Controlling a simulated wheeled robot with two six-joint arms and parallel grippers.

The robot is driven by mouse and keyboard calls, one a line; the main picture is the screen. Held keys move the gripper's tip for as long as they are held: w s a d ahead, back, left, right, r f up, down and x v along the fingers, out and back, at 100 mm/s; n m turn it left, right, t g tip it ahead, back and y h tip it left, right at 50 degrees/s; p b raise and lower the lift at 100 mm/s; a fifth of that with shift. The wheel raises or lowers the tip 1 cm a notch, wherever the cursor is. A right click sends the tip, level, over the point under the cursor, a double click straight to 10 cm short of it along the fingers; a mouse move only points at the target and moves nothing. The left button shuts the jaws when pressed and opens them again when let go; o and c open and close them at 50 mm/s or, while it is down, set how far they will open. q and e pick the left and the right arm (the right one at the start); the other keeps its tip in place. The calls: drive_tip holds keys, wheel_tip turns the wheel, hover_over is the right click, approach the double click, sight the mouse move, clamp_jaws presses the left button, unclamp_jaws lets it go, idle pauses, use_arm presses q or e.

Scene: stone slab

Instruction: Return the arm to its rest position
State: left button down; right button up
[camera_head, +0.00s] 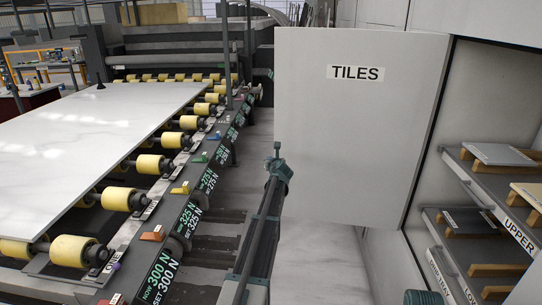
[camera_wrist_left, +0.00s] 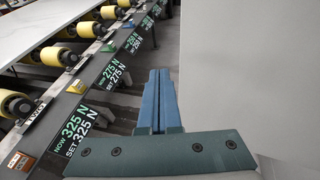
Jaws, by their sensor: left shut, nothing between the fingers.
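My left gripper (camera_head: 277,147) stands near the middle of the head view, at the end of my arm that reaches up from the bottom. It is in front of the lower left edge of the white TILES door (camera_head: 345,130). In the left wrist view my left gripper (camera_wrist_left: 159,74) shows its two blue fingers closed together with nothing between them. The roller conveyor's side rail (camera_wrist_left: 75,88) lies to their left, apart from them. A plain pale panel (camera_wrist_left: 250,70) is to their right. My right gripper is not in either view.
A white stone slab (camera_head: 95,135) lies on yellow rollers at the left. Force displays (camera_head: 157,277) line the conveyor rail. A cabinet with an UPPER shelf (camera_head: 480,175) and a lower shelf (camera_head: 450,250) is open at the right. Bare floor (camera_head: 310,260) shows below the door.

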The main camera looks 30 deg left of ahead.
use_arm(q)
drive_tip(key=s, duration=0.1)
drive_tip(key=s+d+r, duration=0.1)
drive_tip(key=s, duration=0.1)
drive_tip(key=s+p, duration=0.1)
drive_tip(key=s, duration=0.1)
drive_tip(key=shift+d+r, duration=0.3)
drive_tip(key=s+d+f+n+g+h, duration=0.2)
drive_tip(key=s+d+f+n, duration=0.15)
drive_tip(key=d, duration=0.65)
drive_tip(key=s+d+f+n+g+h, duration=0.1)
drive_tip(key=s+d+f+n, duration=0.3)
drive_tip(key=d, duration=0.7)
drive_tip(key=s+d+f+n+g+h, duration=0.2)
drive_tip(key=s+d+n, duration=0.35)
drive_tip(key=d, duration=0.45)
drive_tip(key=s+d+f+n+g+h, duration=0.1)
drive_tip(key=s+d+n+g, duration=0.1)
drive_tip(key=s+d, duration=0.5)
drive_tip(key=s+d+f+n+g+h+p, duration=0.1)
drive_tip(key=s+d+f+n+g, duration=0.1)
drive_tip(key=s+d+n, duration=0.3)
drive_tip(key=s+d+f+n+g+h, duration=0.1)
drive_tip(key=s+d+n+h, duration=0.1)
drive_tip(key=s+d, duration=0.8)
drive_tip(key=s+n, duration=0.1)
drive_tip(key=s, duration=0.1)
drive_tip(key=shift+s+f+g, duration=0.25)
drive_tip(key=shift+s+g, duration=0.05)
drive_tip(key=shift+g, duration=0.1)
